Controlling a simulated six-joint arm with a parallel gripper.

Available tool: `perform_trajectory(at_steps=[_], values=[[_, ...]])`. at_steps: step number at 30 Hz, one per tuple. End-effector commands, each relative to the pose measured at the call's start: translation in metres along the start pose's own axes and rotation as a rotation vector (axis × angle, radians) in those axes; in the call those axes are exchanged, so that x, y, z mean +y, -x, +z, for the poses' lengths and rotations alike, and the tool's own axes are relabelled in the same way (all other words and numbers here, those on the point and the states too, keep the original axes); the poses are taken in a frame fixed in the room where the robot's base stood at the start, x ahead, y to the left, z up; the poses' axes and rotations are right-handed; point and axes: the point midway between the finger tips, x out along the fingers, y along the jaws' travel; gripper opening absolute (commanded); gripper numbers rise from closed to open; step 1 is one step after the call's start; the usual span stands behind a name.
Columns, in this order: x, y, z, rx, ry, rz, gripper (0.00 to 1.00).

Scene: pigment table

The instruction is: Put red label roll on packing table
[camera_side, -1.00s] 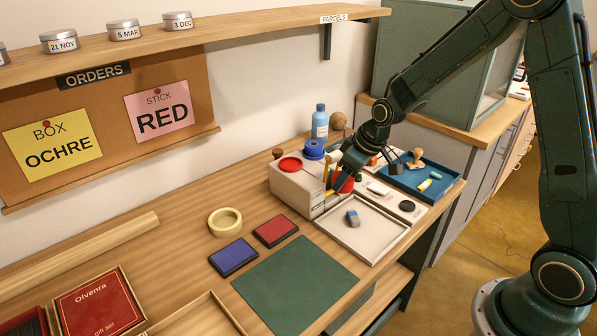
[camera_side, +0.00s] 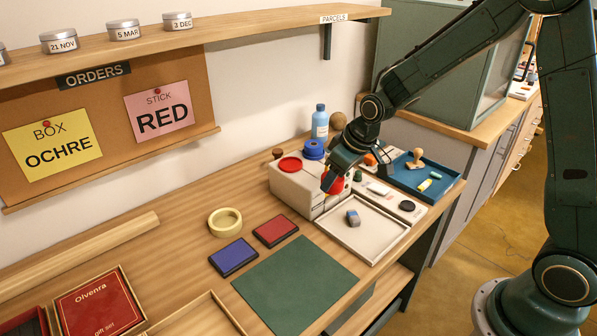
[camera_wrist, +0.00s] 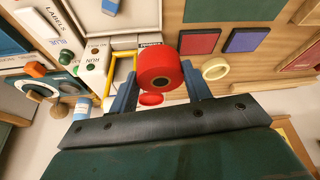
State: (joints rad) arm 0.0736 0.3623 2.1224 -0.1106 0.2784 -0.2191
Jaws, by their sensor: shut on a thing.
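The red label roll (camera_side: 334,184) is held between the fingers of my gripper (camera_side: 342,176), in front of the pale label machine (camera_side: 297,190). In the wrist view the red roll (camera_wrist: 163,66) shows large between the two blue-grey fingers (camera_wrist: 161,88), with its dark core facing the camera. The gripper is shut on it. The wooden packing table (camera_side: 170,225) spreads to the left and front. The gripper partly hides the roll and the machine's front in the side view.
A pale tray (camera_side: 365,233) with a grey-blue block (camera_side: 353,217) lies just in front. A red pad (camera_side: 276,231), blue pad (camera_side: 234,257), yellow tape ring (camera_side: 225,222) and green mat (camera_side: 295,283) lie to the left. A blue tray (camera_side: 428,178) is at right.

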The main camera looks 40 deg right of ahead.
Motion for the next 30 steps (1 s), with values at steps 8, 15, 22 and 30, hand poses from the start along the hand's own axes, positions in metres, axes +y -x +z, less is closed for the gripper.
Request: perform_trajectory(at_steps=[8, 15, 22, 30], values=[[-0.091, 0.032, -0.012, 0.004, 0.262, -0.109, 0.25], [-0.152, 0.058, -0.007, 0.002, 0.454, -0.184, 0.25], [-0.177, 0.070, -0.002, 0.001, 0.539, -0.216, 0.25], [-0.179, 0.069, -0.001, 0.000, 0.548, -0.220, 0.25]])
